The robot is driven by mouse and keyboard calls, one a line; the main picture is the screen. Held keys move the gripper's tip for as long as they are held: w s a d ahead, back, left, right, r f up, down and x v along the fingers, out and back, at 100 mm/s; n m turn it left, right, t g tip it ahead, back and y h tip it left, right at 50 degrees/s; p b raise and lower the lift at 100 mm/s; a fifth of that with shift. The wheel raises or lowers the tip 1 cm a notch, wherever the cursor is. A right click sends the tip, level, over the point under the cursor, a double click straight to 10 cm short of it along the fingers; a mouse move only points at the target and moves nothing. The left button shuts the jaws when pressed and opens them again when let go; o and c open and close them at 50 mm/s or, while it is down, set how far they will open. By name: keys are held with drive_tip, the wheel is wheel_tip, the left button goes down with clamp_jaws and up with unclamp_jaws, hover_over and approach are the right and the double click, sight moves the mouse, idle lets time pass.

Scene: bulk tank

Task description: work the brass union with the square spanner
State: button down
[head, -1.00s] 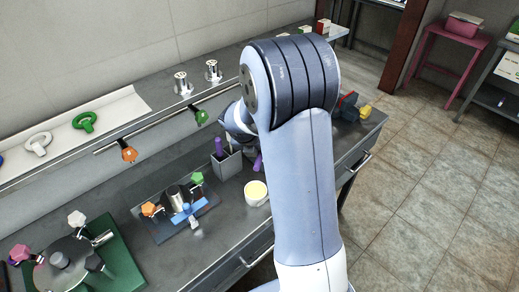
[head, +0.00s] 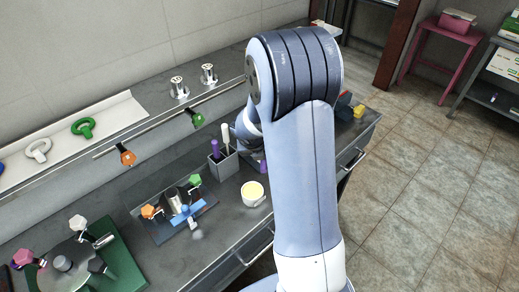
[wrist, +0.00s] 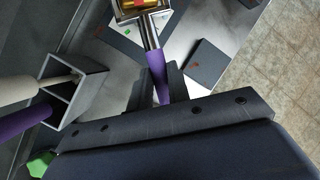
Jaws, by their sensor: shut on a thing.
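In the wrist view my gripper (wrist: 160,92) is shut on the purple handle (wrist: 157,72) of a spanner. Its bright metal shaft (wrist: 149,32) runs up to a squarish metal head (wrist: 140,12) at the top edge. Brass (wrist: 135,3), which looks like the union, shows within the head's outline. The picture edge cuts it off, so I cannot tell whether the head is seated around it or above it.
A grey holder (wrist: 96,68) beside my gripper holds a white-handled tool (wrist: 30,88) and another purple-handled tool (wrist: 25,122). The holder also shows in the head view (head: 225,168), near a round tub (head: 252,198) and a valve fixture (head: 180,205). Dark plates (wrist: 207,62) lie beyond the spanner.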

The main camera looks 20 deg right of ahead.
drive_tip(key=shift+s+d+r, duration=0.1)
drive_tip(key=shift+d, duration=0.15)
drive_tip(key=shift+s+d+n+t+p, duration=0.15)
drive_tip(key=shift+d+n+t+p, duration=0.2)
drive_tip(key=shift+n+p, duration=0.55)
drive_tip(key=shift+a+m, duration=0.2)
drive_tip(key=shift+m, duration=0.3)
drive_tip(key=shift+r+p, duration=0.65)
drive_tip(key=shift+r, duration=2.75)
